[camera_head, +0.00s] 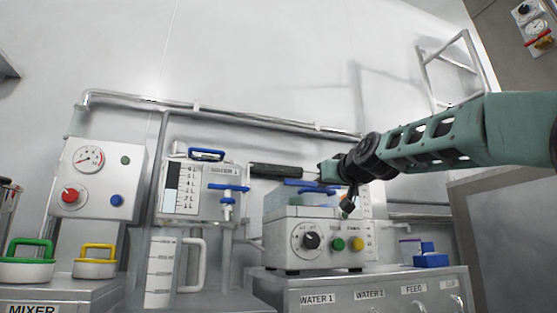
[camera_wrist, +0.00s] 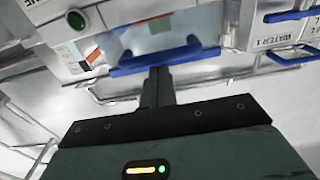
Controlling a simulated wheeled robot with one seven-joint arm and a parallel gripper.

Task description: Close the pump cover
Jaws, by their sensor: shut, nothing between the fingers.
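The pump (camera_head: 322,240) is a white box with a black knob and green and yellow buttons, standing on a steel cabinet. Its translucent bluish cover (camera_head: 290,202) shows above the box, with a blue handle (camera_head: 310,183) at its top; I cannot tell how far the cover is open. My gripper (camera_head: 256,170) is shut and empty, pointing left above and around the cover. In the wrist view my gripper (camera_wrist: 160,72) has its fingertips close to a blue handle (camera_wrist: 165,57); I cannot tell whether they touch.
A white tank (camera_head: 200,195) with a blue handle and blue valve is left of the pump, above a clear jug (camera_head: 162,270). Steel pipes (camera_head: 230,113) run along the wall behind. A blue block (camera_head: 430,258) sits right of the pump. Green and yellow-handled lids (camera_head: 95,262) stand at left.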

